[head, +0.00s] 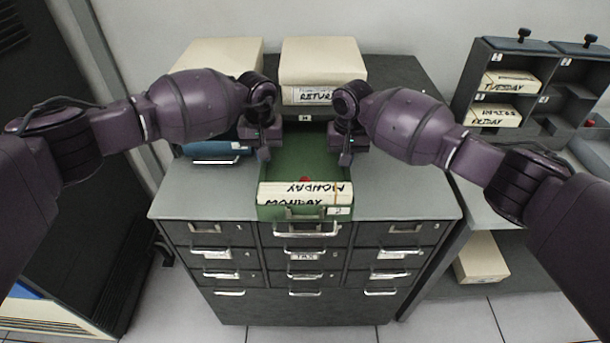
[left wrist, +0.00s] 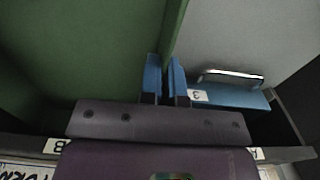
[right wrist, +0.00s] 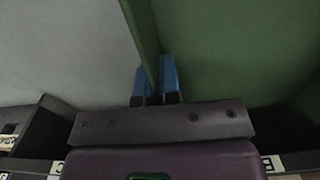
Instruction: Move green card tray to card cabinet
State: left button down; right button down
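The green card tray (head: 300,160) sits on the grey top of the drawer cabinet (head: 400,190), its front handle toward me. Cards marked MONDAY (head: 300,192) lie at its front end. A small red spot shows just behind them. My left gripper (head: 264,152) is at the tray's left wall; in the left wrist view its blue fingertips (left wrist: 165,78) are closed around the green wall. My right gripper (head: 345,157) is at the right wall; in the right wrist view its fingertips (right wrist: 155,84) are closed around that wall. The tray's back end is partly hidden.
A dark compartment rack (head: 460,125) at right holds TUESDAY and FRIDAY card blocks; some compartments look empty. Behind the tray stand cream boxes (head: 322,60), one marked RETUR. A blue tray (head: 215,150) is at the left. Bare grey top lies on both sides.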

pick_arm(q)
jog(key=shift+w+r, duration=0.1)
jog(key=shift+w, duration=0.4)
pick_arm(e)
jog(key=shift+w+r, duration=0.1)
jog(key=shift+w, duration=0.4)
pick_arm(q)
jog(key=shift+s, duration=0.1)
pick_arm(e)
jog(key=shift+s, duration=0.1)
